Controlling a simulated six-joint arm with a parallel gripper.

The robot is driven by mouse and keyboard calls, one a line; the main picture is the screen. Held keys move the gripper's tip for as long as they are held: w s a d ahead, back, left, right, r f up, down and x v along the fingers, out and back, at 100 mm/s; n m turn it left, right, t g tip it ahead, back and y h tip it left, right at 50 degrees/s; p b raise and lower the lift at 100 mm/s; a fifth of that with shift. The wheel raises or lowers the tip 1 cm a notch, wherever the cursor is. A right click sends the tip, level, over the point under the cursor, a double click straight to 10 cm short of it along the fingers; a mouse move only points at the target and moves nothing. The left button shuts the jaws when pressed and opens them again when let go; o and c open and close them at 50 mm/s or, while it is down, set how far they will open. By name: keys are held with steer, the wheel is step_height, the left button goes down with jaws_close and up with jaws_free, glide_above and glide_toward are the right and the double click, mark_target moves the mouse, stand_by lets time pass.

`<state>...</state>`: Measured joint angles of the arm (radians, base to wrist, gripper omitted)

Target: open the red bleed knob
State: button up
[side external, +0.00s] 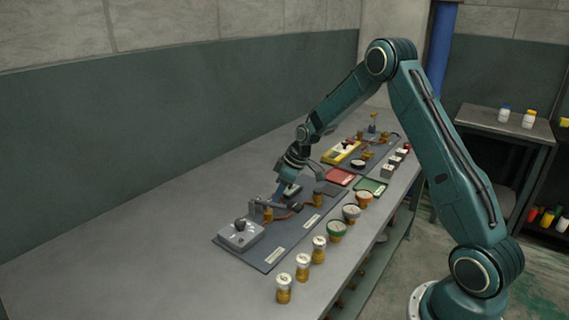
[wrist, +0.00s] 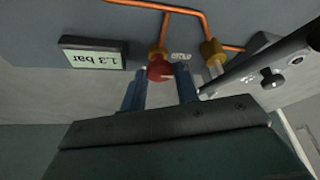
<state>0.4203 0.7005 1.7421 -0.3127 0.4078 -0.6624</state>
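The red bleed knob (wrist: 159,72) shows in the wrist view on a brass fitting at the end of a copper pipe. My gripper (wrist: 162,76) has its two blue fingers apart, one on each side of the knob; whether either finger touches it I cannot tell. In the side view my gripper (side external: 281,195) is low over the near dark panel (side external: 283,249), and the knob cannot be made out there. A small display (wrist: 94,53) beside the knob reads 1.3 bar, upside down in the wrist view.
A second brass fitting (wrist: 213,52) and a dark bar (wrist: 258,61) are close to the right of the fingers. A grey box with a black knob (side external: 240,236) stands at the panel's near end. Several gauges and brass fittings line the bench's right edge. The bench's left side is clear.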

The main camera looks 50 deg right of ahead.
steer(key=o, duration=0.4)
steer(key=shift+o, duration=0.2)
steer(key=v, duration=1.4)
steer(key=shift+f, duration=0.1)
